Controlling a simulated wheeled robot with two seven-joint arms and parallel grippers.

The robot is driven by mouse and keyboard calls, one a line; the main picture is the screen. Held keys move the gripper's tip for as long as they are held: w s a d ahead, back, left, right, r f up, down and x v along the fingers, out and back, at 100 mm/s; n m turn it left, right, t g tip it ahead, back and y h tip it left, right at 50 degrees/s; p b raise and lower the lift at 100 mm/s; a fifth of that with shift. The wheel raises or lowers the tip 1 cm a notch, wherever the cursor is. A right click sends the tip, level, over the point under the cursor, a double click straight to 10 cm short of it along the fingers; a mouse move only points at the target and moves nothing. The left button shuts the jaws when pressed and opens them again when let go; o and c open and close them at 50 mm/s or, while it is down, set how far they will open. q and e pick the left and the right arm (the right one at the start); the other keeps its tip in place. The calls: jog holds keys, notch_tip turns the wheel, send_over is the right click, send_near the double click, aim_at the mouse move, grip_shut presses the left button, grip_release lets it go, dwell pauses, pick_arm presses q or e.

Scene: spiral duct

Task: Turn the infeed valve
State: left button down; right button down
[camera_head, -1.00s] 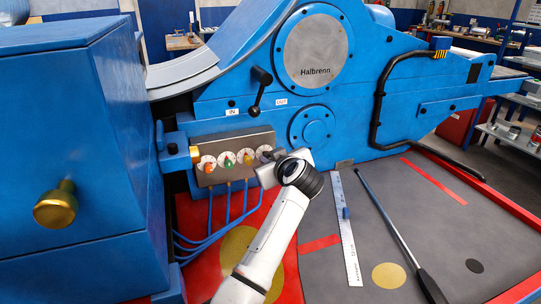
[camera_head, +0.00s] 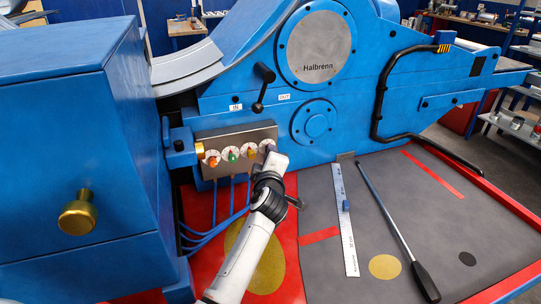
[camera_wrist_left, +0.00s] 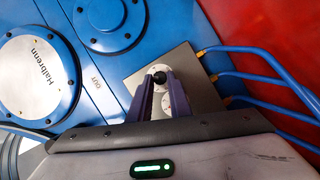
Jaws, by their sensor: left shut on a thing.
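A grey valve panel (camera_head: 205,178) on the blue machine carries a row of white dials with an orange knob (camera_head: 212,160), a green knob (camera_head: 232,156) and a yellow knob (camera_head: 250,153). My left gripper (camera_head: 269,151) is at the rightmost dial and mostly hides it. In the left wrist view, its two fingers (camera_wrist_left: 160,84) are closed around a small dark knob (camera_wrist_left: 159,77) over a white dial (camera_wrist_left: 178,104). No readable label marks which knob is the infeed valve. My right gripper is not in view.
A black lever (camera_head: 263,88) stands above the panel near the IN and OUT labels. Blue hoses (camera_head: 216,215) run down from the panel. A ruler (camera_head: 345,225) and a black-handled bar (camera_head: 400,235) lie on the grey deck. A blue cabinet (camera_head: 70,130) stands left.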

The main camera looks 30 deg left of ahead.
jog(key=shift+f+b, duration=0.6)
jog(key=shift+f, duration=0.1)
pick_arm(q)
jog(key=shift+s+f+n+t+b, duration=0.1)
jog(key=shift+f+n+t+b, duration=0.15)
jog(key=shift+n+t+b, duration=0.8)
jog(key=shift+f+n+t+b, duration=0.15)
jog(key=shift+n+b, duration=0.3)
jog(key=shift+n, duration=1.3)
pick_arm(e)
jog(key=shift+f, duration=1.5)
pick_arm(q)
jog(key=c, duration=1.6)
grip_release()
jog(key=shift+c, duration=0.2)
